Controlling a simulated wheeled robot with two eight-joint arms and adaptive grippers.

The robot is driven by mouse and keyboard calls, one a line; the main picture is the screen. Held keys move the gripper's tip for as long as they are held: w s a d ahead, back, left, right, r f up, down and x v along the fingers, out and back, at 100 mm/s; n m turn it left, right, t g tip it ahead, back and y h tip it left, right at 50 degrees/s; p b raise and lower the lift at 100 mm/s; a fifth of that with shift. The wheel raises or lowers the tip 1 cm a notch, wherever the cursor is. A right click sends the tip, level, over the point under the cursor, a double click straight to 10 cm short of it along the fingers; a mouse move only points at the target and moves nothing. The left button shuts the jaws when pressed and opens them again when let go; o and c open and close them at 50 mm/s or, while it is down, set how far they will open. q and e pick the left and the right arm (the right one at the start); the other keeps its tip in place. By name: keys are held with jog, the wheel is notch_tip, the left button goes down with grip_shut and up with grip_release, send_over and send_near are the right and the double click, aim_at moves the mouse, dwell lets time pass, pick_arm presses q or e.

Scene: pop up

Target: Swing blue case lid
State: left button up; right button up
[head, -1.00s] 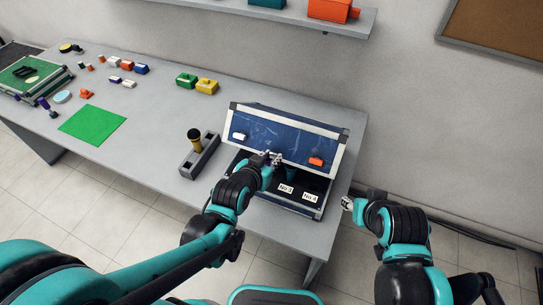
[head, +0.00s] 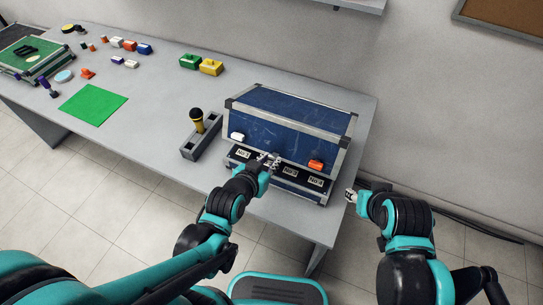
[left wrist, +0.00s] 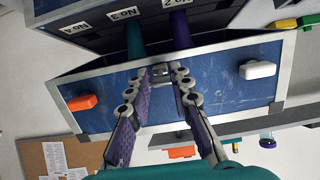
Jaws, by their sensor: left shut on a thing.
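The blue case (head: 318,196) stands at the table's front right. Its blue lid (head: 290,122), with metal edges, is tilted partway down over the base. A gap at the front still shows the dark inside with number labels. The lid carries a white latch (head: 237,137) and an orange latch (head: 315,166). My left gripper (head: 269,160) is shut on the metal lid catch (left wrist: 160,71) at the middle of the lid's front edge; its fingertips partly hide the catch. My right gripper (head: 350,195) is off the case's right side, touching nothing; its jaws are too small to judge.
A microphone in a grey holder (head: 202,138) stands left of the case. Green and yellow blocks (head: 211,67), a green mat (head: 93,104) and several small items lie farther left. The wall is close behind the case. The table's front edge is just before it.

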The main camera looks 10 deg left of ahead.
pick_arm(q)
jog(key=shift+f, duration=0.1)
notch_tip(320, 180, down, 7)
jog(key=s+b, duration=0.2)
jog(key=b, duration=0.2)
jog(key=shift+s+a+f, duration=0.15)
jog(key=shift+s+a, duration=0.1)
jog(key=shift+a, duration=0.1)
dwell(0.4)
